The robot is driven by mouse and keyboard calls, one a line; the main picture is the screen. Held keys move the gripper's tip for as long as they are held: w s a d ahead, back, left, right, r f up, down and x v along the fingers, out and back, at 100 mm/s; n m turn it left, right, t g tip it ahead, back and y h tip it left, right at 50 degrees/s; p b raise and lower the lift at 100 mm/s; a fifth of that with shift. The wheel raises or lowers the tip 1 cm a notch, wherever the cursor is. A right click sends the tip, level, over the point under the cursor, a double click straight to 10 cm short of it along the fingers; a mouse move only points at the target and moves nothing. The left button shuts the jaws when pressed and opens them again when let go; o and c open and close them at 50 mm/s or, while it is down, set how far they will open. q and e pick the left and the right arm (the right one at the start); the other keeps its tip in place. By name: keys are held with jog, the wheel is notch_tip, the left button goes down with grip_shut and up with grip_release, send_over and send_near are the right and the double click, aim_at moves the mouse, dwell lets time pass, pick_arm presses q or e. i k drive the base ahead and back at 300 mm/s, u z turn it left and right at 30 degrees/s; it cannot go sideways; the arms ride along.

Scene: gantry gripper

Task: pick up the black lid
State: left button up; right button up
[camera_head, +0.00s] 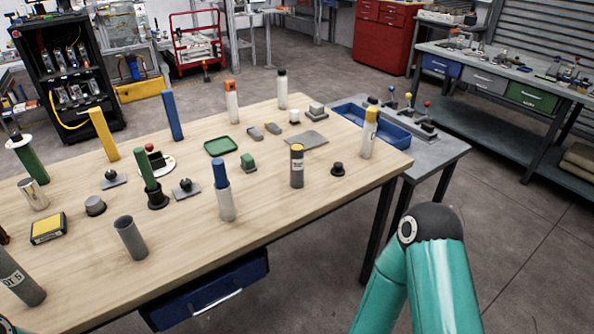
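A small black lid (338,169) sits on the wooden table (275,195) near its right front part. It looks like a low round cap with a knob on top. It stands just right of a grey cylinder with a yellow band (297,168), apart from it. My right arm's teal link shows at the bottom right, in front of the table, but its gripper is out of view. Only a sliver of what looks like my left arm shows at the bottom left corner; its gripper is also out of view.
An open grey tube (130,238), a white-and-blue cylinder (223,192) and a green post on a black base (148,172) stand to the left. A white-and-yellow cylinder (368,135) stands behind the lid. A blue tray (371,122) lies on the grey side table.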

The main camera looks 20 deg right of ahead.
aim_at(338, 170)
jog(key=z, duration=1)
jog(key=i, duration=0.15)
jog(key=u, duration=2.55)
jog(key=i, duration=0.15)
jog(key=u, duration=1.2)
jog(key=k, duration=2.1)
jog(key=u, duration=1.15)
jog(key=i, duration=0.1)
jog(key=z, duration=2.8)
jog(key=i, duration=0.4)
jog(key=z, duration=0.2)
